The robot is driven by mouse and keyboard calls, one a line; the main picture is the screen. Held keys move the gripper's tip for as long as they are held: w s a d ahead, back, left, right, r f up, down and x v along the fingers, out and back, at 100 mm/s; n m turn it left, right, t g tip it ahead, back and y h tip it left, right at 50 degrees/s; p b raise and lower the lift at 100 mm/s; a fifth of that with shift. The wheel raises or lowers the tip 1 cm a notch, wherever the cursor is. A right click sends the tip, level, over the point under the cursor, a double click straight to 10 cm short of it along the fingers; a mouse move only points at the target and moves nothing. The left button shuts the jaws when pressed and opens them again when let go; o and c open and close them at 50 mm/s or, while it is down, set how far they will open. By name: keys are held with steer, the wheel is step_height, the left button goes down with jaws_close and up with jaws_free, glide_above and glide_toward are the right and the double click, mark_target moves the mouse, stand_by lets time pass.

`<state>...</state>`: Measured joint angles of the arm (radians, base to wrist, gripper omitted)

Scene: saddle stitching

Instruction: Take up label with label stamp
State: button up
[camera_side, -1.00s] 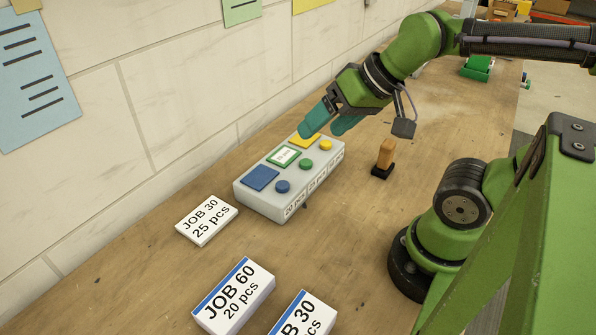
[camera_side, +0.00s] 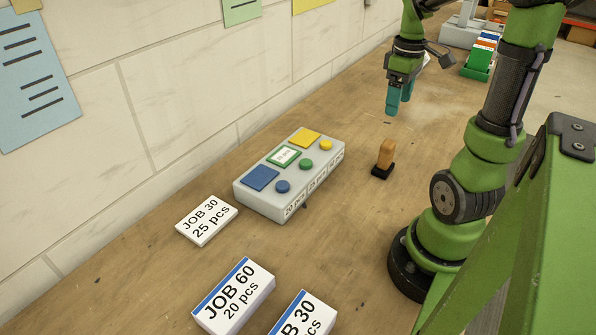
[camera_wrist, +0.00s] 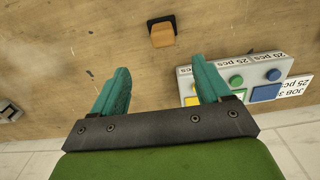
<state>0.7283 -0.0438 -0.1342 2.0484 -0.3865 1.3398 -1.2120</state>
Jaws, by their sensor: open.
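The label stamp (camera_side: 385,158), a wooden handle on a black base, stands upright on the table; it also shows in the wrist view (camera_wrist: 162,32). A grey box (camera_side: 290,172) holds blue, green-framed white and yellow label pads with a matching round button beside each; part of it shows in the wrist view (camera_wrist: 240,80). My gripper (camera_side: 399,110) has teal fingers pointing down, above the table beyond the stamp. In the wrist view my gripper (camera_wrist: 160,82) is open with nothing between its fingers. The stamp is apart from both fingers.
A JOB 30 25 pcs block (camera_side: 206,220) lies left of the box. A JOB 60 20 pcs block (camera_side: 234,295) and another JOB 30 block (camera_side: 305,318) lie in front. A green tray (camera_side: 476,72) stands at the back. The wall bounds the left; table around the stamp is clear.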

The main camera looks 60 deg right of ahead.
mark_target(386, 155)
steer(key=f, duration=1.7)
steer(key=shift+a, duration=0.25)
steer(key=shift+r, duration=0.1)
steer(key=c, duration=1.2)
